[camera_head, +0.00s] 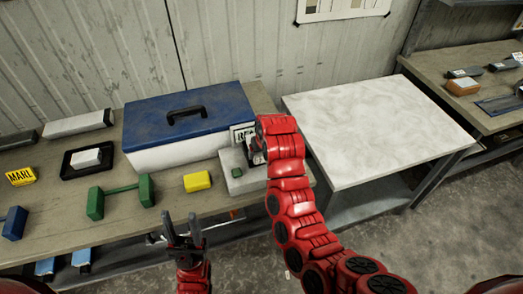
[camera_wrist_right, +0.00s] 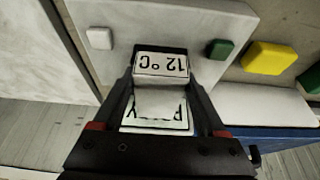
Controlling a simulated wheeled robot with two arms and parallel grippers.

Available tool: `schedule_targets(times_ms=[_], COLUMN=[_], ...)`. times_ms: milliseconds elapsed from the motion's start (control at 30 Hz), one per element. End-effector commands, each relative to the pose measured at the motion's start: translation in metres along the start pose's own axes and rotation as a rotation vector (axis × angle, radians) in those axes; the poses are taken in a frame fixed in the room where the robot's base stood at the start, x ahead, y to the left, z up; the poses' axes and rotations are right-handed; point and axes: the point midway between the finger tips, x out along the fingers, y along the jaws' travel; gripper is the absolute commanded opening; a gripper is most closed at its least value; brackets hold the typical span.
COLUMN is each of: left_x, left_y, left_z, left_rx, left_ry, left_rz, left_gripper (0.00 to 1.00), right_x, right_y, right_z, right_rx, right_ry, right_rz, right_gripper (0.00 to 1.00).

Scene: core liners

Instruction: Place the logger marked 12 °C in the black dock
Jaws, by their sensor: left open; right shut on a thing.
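The logger marked 12 °C (camera_wrist_right: 160,66) is between the fingers of my right gripper (camera_wrist_right: 163,95), which is shut on it. Its label is upside down in the wrist view. In the head view my right gripper (camera_head: 257,152) is over a pale grey slab (camera_head: 238,182), and my red arm hides most of the logger. I cannot tell whether the logger touches the slab. The black dock (camera_head: 67,171), a shallow black tray at the left of the bench, has a pale block (camera_head: 86,158) in it. My left gripper (camera_head: 184,232) is open and empty before the bench's front edge.
A blue-lidded box (camera_head: 185,115) stands behind, beside a partly hidden sign (camera_head: 238,132). A green dumbbell-shaped object (camera_head: 120,195) and a yellow block (camera_head: 197,181) lie in front. A yellow MARL block (camera_head: 20,176) lies far left. The marble-topped table (camera_head: 375,125) is clear.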

Motion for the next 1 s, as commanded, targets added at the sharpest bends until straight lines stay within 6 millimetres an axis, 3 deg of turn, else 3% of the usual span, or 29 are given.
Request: schedule_targets(times_ms=[567, 600, 700, 1000], left_x=[-0.009, -0.009, -0.009, -0.006], left_y=[0.001, 0.001, 0.001, 0.000], left_z=[0.002, 0.002, 0.002, 0.001], left_rx=[0.000, 0.000, 0.000, 0.000], left_ry=[0.000, 0.000, 0.000, 0.000], left_rz=[0.000, 0.000, 0.000, 0.000], left_gripper=[0.50, 0.50, 0.50, 0.50], right_x=[0.011, 0.011, 0.011, 0.007], right_y=[0.000, 0.000, 0.000, 0.000], right_z=[0.005, 0.005, 0.005, 0.003], right_rx=[0.000, 0.000, 0.000, 0.000], right_ry=[0.000, 0.000, 0.000, 0.000], right_rz=[0.000, 0.000, 0.000, 0.000], right_gripper=[0.08, 0.82, 1.00, 1.00])
